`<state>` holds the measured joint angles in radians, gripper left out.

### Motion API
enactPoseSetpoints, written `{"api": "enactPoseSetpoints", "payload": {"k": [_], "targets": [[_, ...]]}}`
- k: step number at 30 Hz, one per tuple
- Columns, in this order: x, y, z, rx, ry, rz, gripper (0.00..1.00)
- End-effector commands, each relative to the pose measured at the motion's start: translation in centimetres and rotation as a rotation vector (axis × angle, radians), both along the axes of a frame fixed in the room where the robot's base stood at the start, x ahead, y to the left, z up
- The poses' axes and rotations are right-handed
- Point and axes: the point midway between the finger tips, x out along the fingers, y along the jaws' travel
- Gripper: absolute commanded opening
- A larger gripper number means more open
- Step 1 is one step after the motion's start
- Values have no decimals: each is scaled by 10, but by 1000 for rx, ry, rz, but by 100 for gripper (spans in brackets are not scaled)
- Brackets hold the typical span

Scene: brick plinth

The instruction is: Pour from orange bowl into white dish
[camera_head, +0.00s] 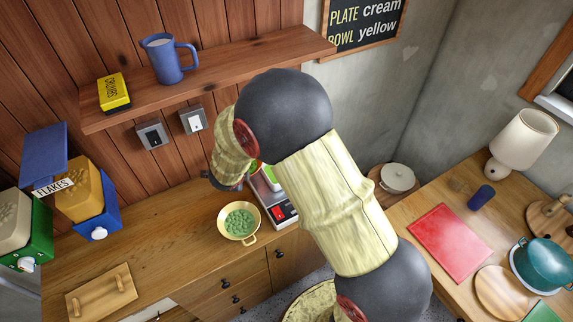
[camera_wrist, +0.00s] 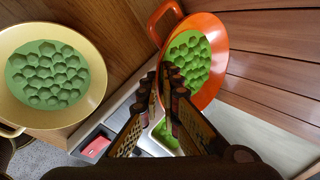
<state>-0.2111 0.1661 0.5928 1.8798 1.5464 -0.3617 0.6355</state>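The orange bowl (camera_wrist: 216,62) shows in the wrist view with a loop handle and green contents inside. It looks tilted. My gripper (camera_wrist: 166,76) has its fingers closed together at the bowl's near rim, and seems to hold it. The white dish (camera_wrist: 154,124) is partly hidden behind the fingers, below the bowl, with green stuff in it. In the head view the dish (camera_head: 271,181) shows at the scale, partly covered by my arm, and the orange bowl is mostly hidden there.
A cream-yellow bowl (camera_wrist: 92,98) of green pieces stands left of the scale (camera_head: 279,211) on the wooden counter. Above are a shelf (camera_head: 215,75) with a blue mug (camera_head: 168,60) and yellow box (camera_head: 114,92). Dispensers (camera_head: 85,190) stand at left.

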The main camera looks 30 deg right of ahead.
Motion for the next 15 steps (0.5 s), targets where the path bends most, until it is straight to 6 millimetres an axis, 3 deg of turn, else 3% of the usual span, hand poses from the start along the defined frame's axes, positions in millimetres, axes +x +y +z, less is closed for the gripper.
{"api": "enactPoseSetpoints", "payload": {"k": [15], "targets": [[-3, -13, 7, 96, -53, -7, 0]]}}
